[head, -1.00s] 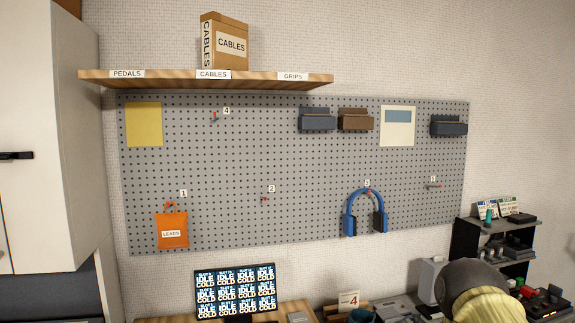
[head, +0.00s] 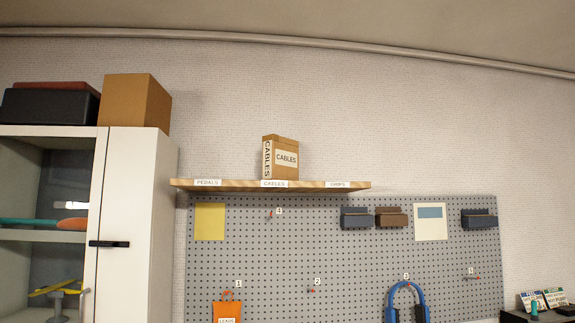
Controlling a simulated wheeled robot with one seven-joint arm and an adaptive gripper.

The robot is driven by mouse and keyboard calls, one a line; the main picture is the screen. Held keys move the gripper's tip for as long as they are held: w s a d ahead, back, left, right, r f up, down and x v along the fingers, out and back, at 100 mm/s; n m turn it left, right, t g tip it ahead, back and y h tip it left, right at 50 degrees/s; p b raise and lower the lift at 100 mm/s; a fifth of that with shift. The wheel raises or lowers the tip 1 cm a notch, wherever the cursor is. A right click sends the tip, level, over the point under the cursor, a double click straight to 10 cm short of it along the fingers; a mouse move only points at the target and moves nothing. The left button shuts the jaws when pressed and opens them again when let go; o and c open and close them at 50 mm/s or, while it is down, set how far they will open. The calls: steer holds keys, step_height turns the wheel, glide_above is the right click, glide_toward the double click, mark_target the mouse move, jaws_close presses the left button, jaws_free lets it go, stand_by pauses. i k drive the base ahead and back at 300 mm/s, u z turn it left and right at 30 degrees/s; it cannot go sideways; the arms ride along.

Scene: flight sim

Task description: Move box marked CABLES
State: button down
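The brown cardboard box marked CABLES (head: 286,160) stands upright on a wooden wall shelf (head: 225,186) in the head view. Labels reading CABLES show on its front and left side. It stands above the shelf's middle label, CABLES (head: 274,184). The PEDALS label (head: 207,183) is to its left and a label (head: 337,185) that reads GRIPS in the earlier view is to its right. The shelf space above those two labels is bare. My gripper is not in view.
A white cabinet (head: 136,220) stands left of the shelf, with a plain brown box (head: 135,101) and dark cases (head: 48,107) on top. A grey pegboard (head: 350,260) hangs below the shelf, holding blue headphones (head: 420,297) and an orange LEADS pouch (head: 227,311).

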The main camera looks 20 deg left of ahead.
mark_target(279, 155)
steer(key=u, duration=0.7)
